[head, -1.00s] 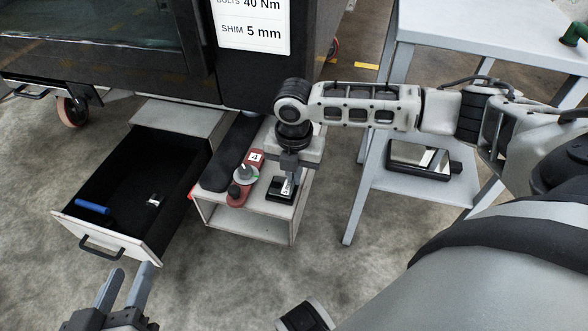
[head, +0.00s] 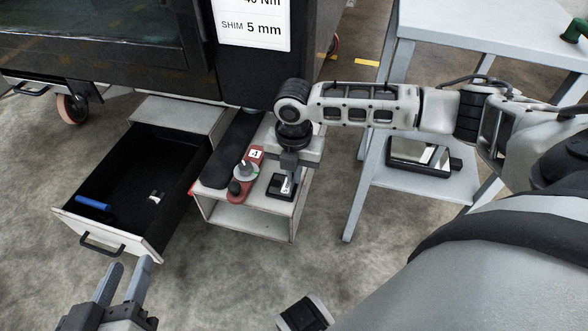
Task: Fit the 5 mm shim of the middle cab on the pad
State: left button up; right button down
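The sign (head: 252,28) on the middle cab reads "SHIM 5 mm". My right gripper (head: 288,178) points down over the white cabinet top, at a small black block (head: 274,192). A small light metal piece (head: 286,187) shows at its fingertips; I cannot tell whether it is gripped or only touched, or whether it is the shim. My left gripper (head: 124,284) is open and empty, at the lower left in front of the drawer. The pad is not clearly identifiable.
An open drawer (head: 150,243) holds a blue cylinder (head: 93,203) and a small silver piece (head: 156,197). A red tool with a round knob (head: 246,170) and a "4" tag lies beside the black block. A grey table (head: 490,30) with a lower shelf stands at right.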

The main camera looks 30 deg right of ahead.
dwell(0.4)
jog(key=c, duration=1.6)
grip_release()
pick_arm(q)
jog(key=shift+f, duration=0.1)
